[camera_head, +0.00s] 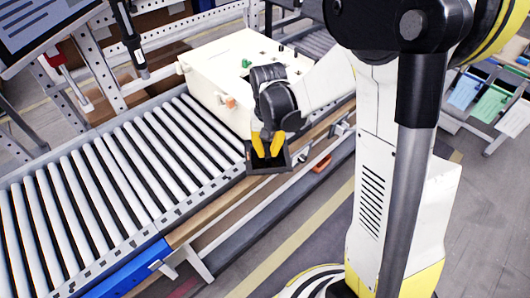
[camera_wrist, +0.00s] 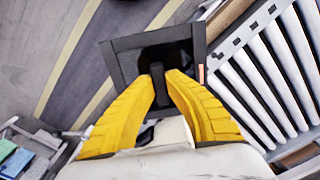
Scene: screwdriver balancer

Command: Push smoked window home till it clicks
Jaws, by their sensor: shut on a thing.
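A dark square framed piece, which looks like the smoked window (camera_head: 270,169), is at the near end of the white box in the head view, over the conveyor's edge. In the wrist view the window (camera_wrist: 123,62) shows as a grey frame around a near-black middle. My gripper (camera_head: 267,154) has yellow fingers pointing down onto it. In the wrist view my gripper (camera_wrist: 160,78) is shut on a dark upright bar at the window's middle. The white box (camera_head: 208,88) stands on the rollers. Whether the window touches the box is hidden by my gripper and arm.
The roller conveyor (camera_head: 110,165) runs free of objects to the left of the box. A wooden edge strip (camera_head: 203,222) and a blue rail part (camera_head: 125,270) border it. A hanging tool (camera_head: 131,40) and a screen (camera_head: 40,25) are at upper left.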

